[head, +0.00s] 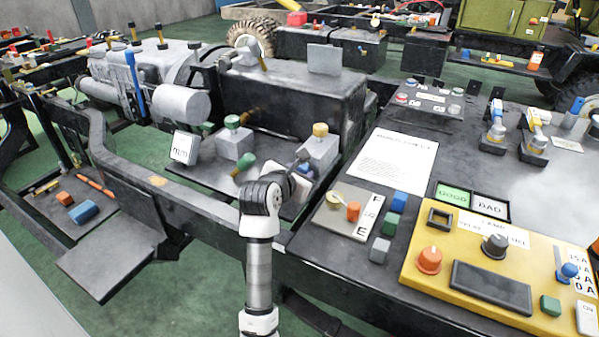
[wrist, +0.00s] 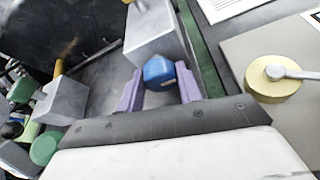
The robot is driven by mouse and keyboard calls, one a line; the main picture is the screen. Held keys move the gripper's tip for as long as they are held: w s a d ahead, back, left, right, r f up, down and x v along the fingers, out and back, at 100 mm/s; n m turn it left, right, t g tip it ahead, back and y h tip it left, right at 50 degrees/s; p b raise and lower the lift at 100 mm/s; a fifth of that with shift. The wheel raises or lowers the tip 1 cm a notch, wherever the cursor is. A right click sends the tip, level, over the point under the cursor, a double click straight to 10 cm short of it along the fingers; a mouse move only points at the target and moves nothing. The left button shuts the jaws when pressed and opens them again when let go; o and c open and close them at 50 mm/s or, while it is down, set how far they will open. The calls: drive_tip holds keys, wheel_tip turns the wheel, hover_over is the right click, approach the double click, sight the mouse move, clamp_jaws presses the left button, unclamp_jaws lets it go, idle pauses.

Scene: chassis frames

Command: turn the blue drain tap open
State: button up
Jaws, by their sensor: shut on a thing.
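The blue drain tap handle (wrist: 158,72) sits between the two purple fingers of my gripper (wrist: 159,85) in the wrist view, in front of a grey block (wrist: 153,32). The fingers are closed on its sides. In the head view my gripper (head: 300,163) is low beside the grey block with a yellow knob (head: 320,148), and my arm hides the tap there.
A green-handled tap (head: 243,167) and a grey block with a green knob (head: 235,140) stand to the left on the same dark tray. A bench with a yellow lamp panel (head: 410,275) and a beige gauge plate (head: 338,222) is close on the right.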

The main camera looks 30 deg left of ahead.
drive_tip(key=shift+r+p, duration=0.1)
drive_tip(key=shift+p, duration=0.25)
drive_tip(key=p, duration=0.1)
drive_tip(key=n+h+p, duration=0.1)
drive_tip(key=shift+r+n+p, duration=0.2)
drive_tip(key=shift+n+p, duration=0.1)
drive_tip(key=shift+p, duration=0.1)
drive_tip(key=n+h+p, duration=0.1)
drive_tip(key=p, duration=0.2)
drive_tip(key=shift+a+n+p, duration=0.15)
drive_tip(key=shift+n+p, duration=0.15)
drive_tip(key=shift+p, duration=0.05)
drive_tip(key=n+h+p, duration=0.2)
drive_tip(key=p, duration=0.2)
drive_tip(key=shift+f, duration=0.1)
drive_tip(key=shift+a+f+n+t+h+p, duration=0.2)
drive_tip(key=shift+n+t+h+p, duration=0.25)
drive_tip(key=shift+n+p, duration=0.55)
drive_tip(key=shift+f, duration=0.1)
drive_tip(key=o, duration=1)
